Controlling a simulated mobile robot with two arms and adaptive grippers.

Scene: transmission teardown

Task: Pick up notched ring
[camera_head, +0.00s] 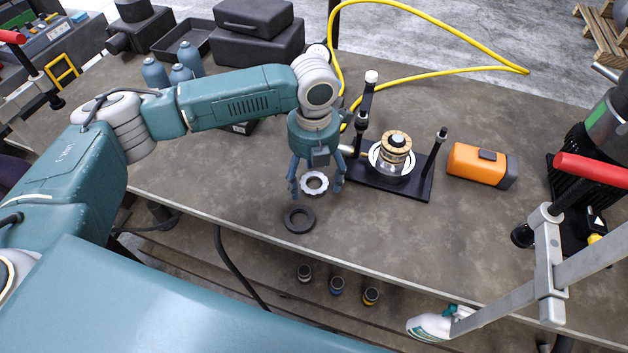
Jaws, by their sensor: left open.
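A light metallic notched ring (314,183) lies flat on the workbench near its front edge. My left gripper (315,188) is open directly above it, fingers pointing down on either side of the ring. I cannot tell whether the fingertips touch it. A dark plain ring (299,219) lies on the bench just in front of the notched ring. My right gripper does not show.
A black fixture (413,187) with two posts holds a stacked gear assembly (395,149) close to the right of my left gripper. An orange box (477,164) sits farther right. Black cases (258,47) and a yellow cable (440,22) lie behind. A red-handled clamp (546,255) stands at right.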

